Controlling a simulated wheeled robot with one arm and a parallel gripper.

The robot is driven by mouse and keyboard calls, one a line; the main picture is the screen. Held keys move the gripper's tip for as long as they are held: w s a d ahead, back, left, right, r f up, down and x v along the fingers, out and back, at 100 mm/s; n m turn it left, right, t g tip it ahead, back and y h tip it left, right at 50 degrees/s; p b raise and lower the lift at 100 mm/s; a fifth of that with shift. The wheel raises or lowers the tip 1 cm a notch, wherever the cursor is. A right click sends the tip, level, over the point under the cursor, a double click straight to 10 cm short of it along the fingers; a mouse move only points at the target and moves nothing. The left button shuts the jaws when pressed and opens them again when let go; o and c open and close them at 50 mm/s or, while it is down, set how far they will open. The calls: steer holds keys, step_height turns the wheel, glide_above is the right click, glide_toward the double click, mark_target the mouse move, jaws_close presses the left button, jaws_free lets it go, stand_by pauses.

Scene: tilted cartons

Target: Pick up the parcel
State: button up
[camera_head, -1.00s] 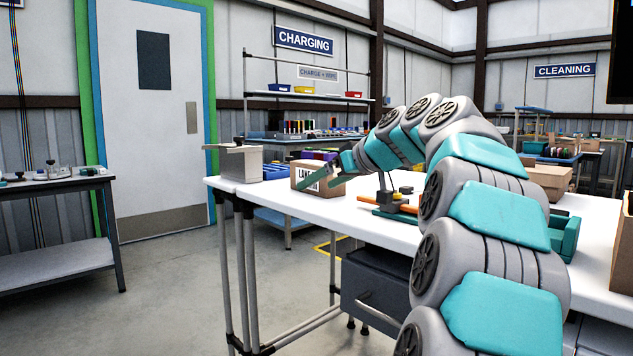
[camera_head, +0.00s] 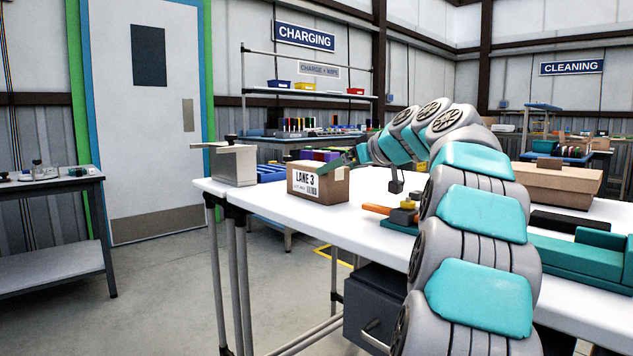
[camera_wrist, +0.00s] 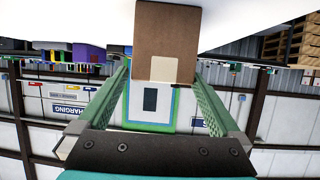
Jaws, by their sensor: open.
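The parcel, a brown carton (camera_head: 306,184) with a white "LANE 3" label, stands on the white table near its far left end. In the wrist view the carton (camera_wrist: 168,28) fills the top middle, with a pale tape patch on it. My gripper (camera_wrist: 160,72) is open, its two green fingers pointing toward the carton, one on each side of its near end. In the head view my gripper (camera_head: 338,163) is at the carton's upper right edge, partly hidden; I cannot tell whether it touches.
A grey metal box-like fixture (camera_head: 234,166) and blue trays (camera_head: 271,173) are left of the carton. Bare tabletop lies in front.

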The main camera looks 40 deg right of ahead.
steer(key=shift+w+r+p+x, duration=0.1)
steer(key=shift+r+x, duration=0.1)
steer(key=shift+x, duration=1)
steer(key=shift+w+r+p+x, duration=0.1)
steer(key=shift+r+x, duration=0.05)
steer(key=shift+x, duration=1.05)
steer(key=shift+w+r+p+x, duration=0.1)
steer(key=shift+r+x, duration=0.1)
steer(key=shift+x, duration=1)
steer(key=shift+a, duration=0.15)
steer(key=c, duration=1.5)
